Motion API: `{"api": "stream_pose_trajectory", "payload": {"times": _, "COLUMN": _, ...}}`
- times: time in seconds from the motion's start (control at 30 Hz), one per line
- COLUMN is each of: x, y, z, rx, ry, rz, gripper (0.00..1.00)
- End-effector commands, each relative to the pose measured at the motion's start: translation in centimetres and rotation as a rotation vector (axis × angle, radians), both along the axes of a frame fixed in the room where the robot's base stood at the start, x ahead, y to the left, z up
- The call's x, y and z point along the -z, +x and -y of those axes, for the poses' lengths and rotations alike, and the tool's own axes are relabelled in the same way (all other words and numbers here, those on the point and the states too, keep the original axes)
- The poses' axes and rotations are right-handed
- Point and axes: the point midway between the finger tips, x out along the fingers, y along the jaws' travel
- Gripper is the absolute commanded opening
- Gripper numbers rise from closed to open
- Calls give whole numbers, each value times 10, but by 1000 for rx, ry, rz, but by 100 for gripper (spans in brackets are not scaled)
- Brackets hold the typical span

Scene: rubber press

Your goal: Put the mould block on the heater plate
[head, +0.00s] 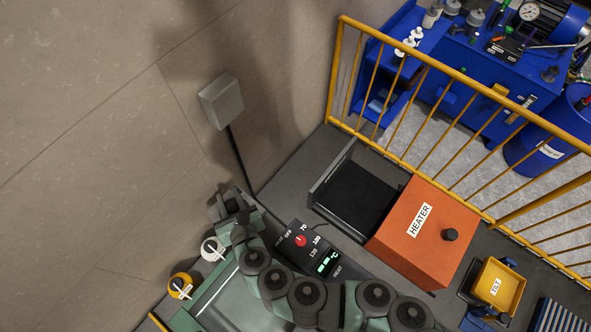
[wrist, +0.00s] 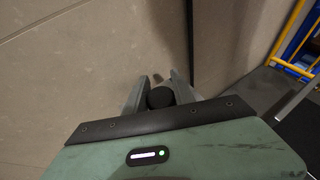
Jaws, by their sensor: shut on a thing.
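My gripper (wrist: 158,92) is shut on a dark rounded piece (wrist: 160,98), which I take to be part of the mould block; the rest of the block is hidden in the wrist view. In the head view my gripper (head: 234,203) is at the left end of the green arm, near the wall. The heater plate (head: 358,196) is a flat black surface beside the orange box labelled HEATER (head: 412,240). It looks bare and lies right of my gripper, clearly apart from it.
A control panel (head: 310,248) with a red knob stands between my arm and the heater plate. An upright dark panel (head: 333,166) edges the plate. A yellow railing (head: 455,75) runs behind. A grey wall box (head: 221,101) hangs above my gripper. A yellow TILT tray (head: 497,286) stands right.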

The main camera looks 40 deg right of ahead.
Motion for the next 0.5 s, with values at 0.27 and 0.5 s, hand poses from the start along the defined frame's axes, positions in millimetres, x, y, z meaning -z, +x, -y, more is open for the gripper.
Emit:
{"api": "stream_pose_trajectory", "payload": {"times": 0.27, "x": 14, "y": 15, "z": 120, "rx": 307, "ry": -1, "rz": 11, "gripper": 0}}
{"api": "stream_pose_trajectory", "payload": {"times": 0.5, "x": 23, "y": -6, "z": 231, "rx": 581, "ry": -3, "rz": 9, "gripper": 0}}
